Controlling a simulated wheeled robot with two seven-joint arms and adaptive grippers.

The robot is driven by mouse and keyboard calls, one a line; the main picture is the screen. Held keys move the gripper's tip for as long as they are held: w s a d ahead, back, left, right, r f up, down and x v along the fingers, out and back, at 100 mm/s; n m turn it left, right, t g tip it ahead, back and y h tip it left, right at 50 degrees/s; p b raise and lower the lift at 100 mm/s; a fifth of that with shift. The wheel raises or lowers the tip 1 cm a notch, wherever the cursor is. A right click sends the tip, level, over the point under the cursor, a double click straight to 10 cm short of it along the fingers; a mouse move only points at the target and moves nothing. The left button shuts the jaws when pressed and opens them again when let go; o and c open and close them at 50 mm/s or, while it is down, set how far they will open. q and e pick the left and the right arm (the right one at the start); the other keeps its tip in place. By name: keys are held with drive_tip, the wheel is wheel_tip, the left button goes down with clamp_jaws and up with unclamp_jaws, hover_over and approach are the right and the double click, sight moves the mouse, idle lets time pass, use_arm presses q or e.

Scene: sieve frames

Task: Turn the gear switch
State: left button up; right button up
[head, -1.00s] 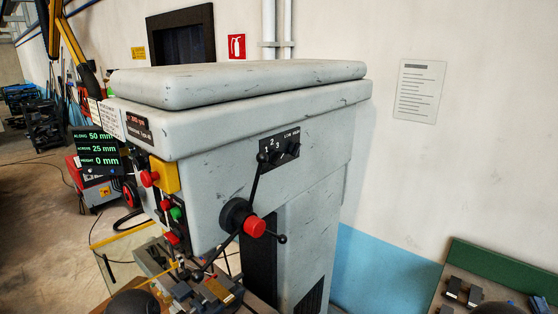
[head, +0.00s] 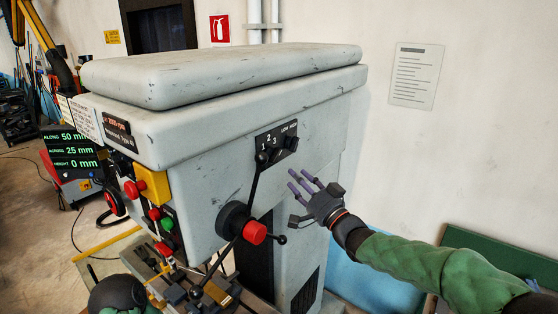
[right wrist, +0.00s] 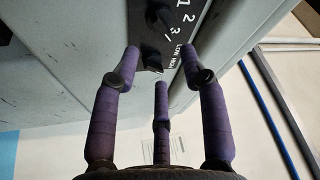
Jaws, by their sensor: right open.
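The control panel (head: 276,141) on the side of the grey machine head carries a switch marked 1 2 3 and, to its right, a switch marked LOW HIGH (head: 291,143). My right gripper (head: 298,180) is open and empty, below and right of the panel, its purple fingers pointing at it. In the right wrist view the fingers (right wrist: 161,62) spread in front of the panel. The LOW HIGH knob (right wrist: 151,62) shows between the fingertips there, with no visible contact. The 1 2 3 knob (right wrist: 160,14) lies beyond them. My left gripper is not visible.
A three-armed feed lever with a red hub (head: 255,232) stands out below the panel. One arm ends in a black ball (head: 262,158) close to the 1 2 3 knob. A green-backed bench (head: 465,240) is at the right.

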sight(274, 155)
drive_tip(key=p+x, duration=0.2)
drive_tip(key=x, duration=0.7)
clamp_jaws()
